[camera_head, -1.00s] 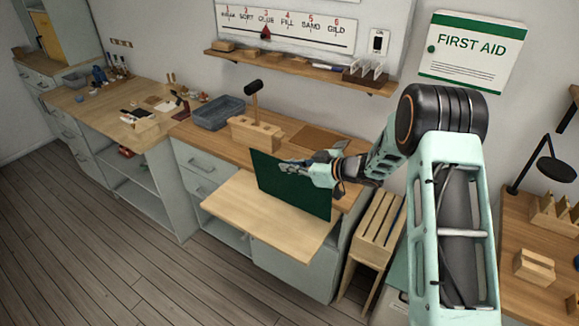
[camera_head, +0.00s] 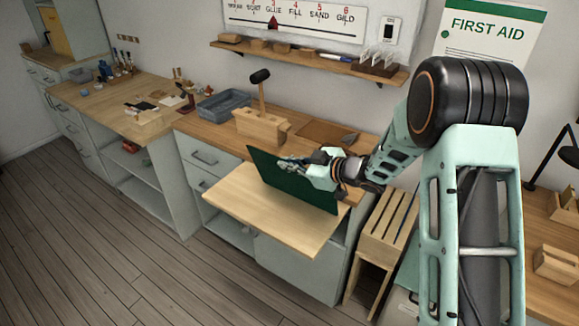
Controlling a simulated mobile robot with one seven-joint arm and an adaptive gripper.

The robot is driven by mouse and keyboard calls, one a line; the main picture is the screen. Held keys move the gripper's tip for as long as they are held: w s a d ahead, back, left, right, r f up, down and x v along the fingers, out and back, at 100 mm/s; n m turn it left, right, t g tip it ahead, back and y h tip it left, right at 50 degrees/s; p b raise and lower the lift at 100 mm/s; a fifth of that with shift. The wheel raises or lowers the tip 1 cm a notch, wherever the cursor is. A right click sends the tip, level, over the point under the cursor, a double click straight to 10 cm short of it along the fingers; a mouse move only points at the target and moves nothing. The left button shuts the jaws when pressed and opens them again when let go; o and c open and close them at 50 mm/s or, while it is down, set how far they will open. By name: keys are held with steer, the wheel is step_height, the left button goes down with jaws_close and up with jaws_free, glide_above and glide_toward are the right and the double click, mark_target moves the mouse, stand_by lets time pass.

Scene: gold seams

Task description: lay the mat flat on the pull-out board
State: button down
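The mat (camera_head: 285,186) is a dark green rectangular sheet. It stands tilted over the back part of the pull-out board (camera_head: 262,213), leaning with its top edge toward the left and back. Its lower edge is at or just above the board; I cannot tell if it touches. My gripper (camera_head: 297,165) is at the mat's upper edge, with its fingers closed around that edge. The pull-out board is pale wood, extends from under the workbench, and its front and left parts are bare.
The workbench (camera_head: 222,136) behind holds a blue-grey bin (camera_head: 222,105), a wooden block with a mallet (camera_head: 262,127) and a brown flat pad (camera_head: 322,132). A slatted wooden stand (camera_head: 388,225) is close to the board's right. Floor in front is clear.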

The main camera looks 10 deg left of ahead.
steer(key=s+a+f+n+t+b, duration=0.2)
steer(key=s+f+n+b, duration=0.3)
steer(key=b, duration=1.2)
steer(key=s+a+f+n+t+b, duration=0.3)
steer(key=s+f+n+b, duration=0.3)
steer(key=f+b, duration=0.8)
steer(key=shift+s+a+t+y+b, duration=0.2)
steer(key=shift+s+t+y+b, duration=0.2)
steer(key=shift+s+b, duration=0.85)
stand_by(2.1)
steer(key=shift+w+b, duration=0.3)
steer(key=c, duration=2.6)
jaws_free()
steer(key=shift+c, duration=0.2)
steer(key=o, duration=0.6)
steer(key=shift+c, duration=0.2)
steer(key=shift+f, duration=0.5)
